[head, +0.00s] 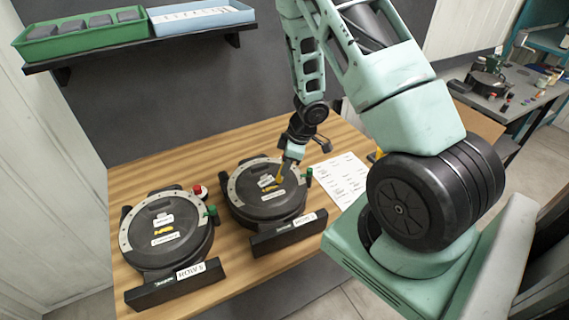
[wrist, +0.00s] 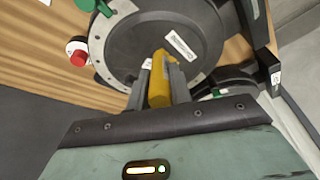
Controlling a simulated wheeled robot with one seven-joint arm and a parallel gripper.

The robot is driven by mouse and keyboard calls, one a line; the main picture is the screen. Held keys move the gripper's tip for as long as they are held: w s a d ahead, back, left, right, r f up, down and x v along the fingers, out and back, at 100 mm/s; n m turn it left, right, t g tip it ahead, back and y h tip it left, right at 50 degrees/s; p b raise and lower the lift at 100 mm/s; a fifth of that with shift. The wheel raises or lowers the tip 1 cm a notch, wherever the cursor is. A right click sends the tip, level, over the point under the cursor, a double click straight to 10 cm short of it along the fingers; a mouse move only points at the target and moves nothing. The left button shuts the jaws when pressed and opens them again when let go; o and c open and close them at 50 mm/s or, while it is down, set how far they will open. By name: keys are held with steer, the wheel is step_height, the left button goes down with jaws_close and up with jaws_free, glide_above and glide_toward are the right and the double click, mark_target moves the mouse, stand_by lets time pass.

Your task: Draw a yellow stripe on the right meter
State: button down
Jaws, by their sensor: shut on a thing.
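The right meter (head: 245,209) is a round black unit with a grey rim segment, lying on the wooden table. Its lid carries white labels and a small yellow patch (head: 268,184); I cannot tell whether that is a label or ink. My gripper (head: 286,166) is over the right part of this meter, shut on a yellow marker (head: 280,176) that points down at the lid. The wrist view shows the marker (wrist: 158,80) between both fingers, over a dark meter lid (wrist: 135,40). Whether its tip touches is unclear.
A similar left meter (head: 140,247) with white and yellow labels lies beside it. A red-capped part (head: 198,190) sits between the meters, with green knobs nearby. A paper sheet (head: 342,180) lies to the right. A shelf (head: 150,48) holds a green bin (head: 50,46) and a blue tray (head: 200,18).

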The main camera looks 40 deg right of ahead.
step_height(320, 180, up, 6)
steer(key=p, duration=0.6)
stand_by(0.4)
stand_by(0.4)
steer(key=a+b, duration=0.1)
steer(key=b, duration=0.2)
steer(key=shift+w+f+t+y, duration=0.1)
steer(key=shift+f+t+y, duration=0.2)
steer(key=shift+f+t, duration=0.1)
steer(key=shift+w+a+b, duration=0.1)
steer(key=shift+a+b, duration=0.25)
steer(key=shift+b, duration=0.4)
steer(key=shift+t+y, duration=0.4)
steer(key=shift+w+a+f+b, duration=0.1)
steer(key=shift+a+f+b, duration=0.1)
steer(key=shift+f+b, duration=0.9)
steer(key=shift+s+a+f+b, duration=0.15)
steer(key=shift+f+b, duration=0.5)
steer(key=shift+b, duration=0.9)
steer(key=shift+w+a+f+b, duration=0.15)
steer(key=shift+a+f+b, duration=0.1)
steer(key=shift+f+b, duration=0.85)
